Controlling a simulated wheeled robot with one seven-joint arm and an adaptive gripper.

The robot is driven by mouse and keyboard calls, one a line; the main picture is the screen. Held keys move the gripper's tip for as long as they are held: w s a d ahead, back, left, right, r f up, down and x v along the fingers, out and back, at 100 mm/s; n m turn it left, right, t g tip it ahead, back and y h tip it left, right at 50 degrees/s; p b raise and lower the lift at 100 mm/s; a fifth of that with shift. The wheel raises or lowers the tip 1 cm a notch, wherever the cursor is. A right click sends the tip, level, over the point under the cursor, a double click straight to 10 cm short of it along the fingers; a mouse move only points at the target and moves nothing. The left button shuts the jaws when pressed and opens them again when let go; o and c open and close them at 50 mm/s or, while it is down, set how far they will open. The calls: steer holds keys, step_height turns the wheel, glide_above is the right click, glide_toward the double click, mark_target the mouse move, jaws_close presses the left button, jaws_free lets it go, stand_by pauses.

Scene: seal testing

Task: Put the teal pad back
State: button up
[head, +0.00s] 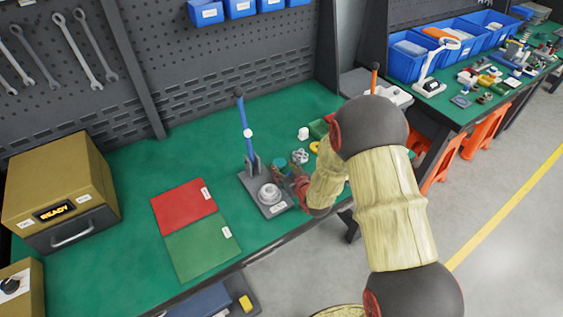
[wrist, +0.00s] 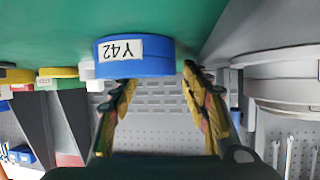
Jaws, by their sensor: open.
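The teal pad (head: 279,163) is a short round disc standing on the green bench, just behind the press fixture (head: 265,197). In the wrist view, which is upside down, what looks like the same pad (wrist: 133,68) appears bluer and carries a white label. My gripper (head: 291,176) is low over the bench beside the pad, partly covering it in the head view. In the wrist view my gripper (wrist: 156,78) is open; the pad sits ahead, towards the left finger. I cannot tell whether that finger touches it.
The fixture has a blue lever (head: 245,130) and a pale round stack. A red mat (head: 184,208) and a green mat (head: 202,247) lie left of it. A metal fitting (head: 300,156), yellow ring (head: 314,147) and white part (head: 303,133) stand behind my gripper. A READY box (head: 62,190) stands far left.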

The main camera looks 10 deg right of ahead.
steer(key=p+v, duration=0.1)
steer(key=v, duration=0.3)
steer(key=p+v, duration=0.1)
steer(key=v, duration=0.4)
steer(key=shift+s+d+r, duration=0.1)
steer(key=shift+d+r, duration=0.05)
steer(key=shift+r, duration=0.4)
steer(key=s+d+r+g+h, duration=0.1)
steer(key=s+r, duration=0.2)
steer(key=r, duration=0.3)
steer(key=s+r+m+g+h, duration=0.1)
steer(key=s+r, duration=0.1)
steer(key=r, duration=0.4)
steer(key=s+d+r+g, duration=0.1)
steer(key=s+r, duration=0.2)
steer(key=r, duration=0.3)
steer(key=s+a+r+g, duration=0.1)
steer(key=s+r+g, duration=0.1)
steer(key=s, duration=0.9)
steer(key=s+a+r+g, duration=0.2)
steer(key=s+r, duration=0.3)
steer(key=s, duration=0.6)
steer(key=shift+r+m, duration=0.3)
steer(key=shift+r, duration=0.05)
steer(key=shift+w+a, duration=0.1)
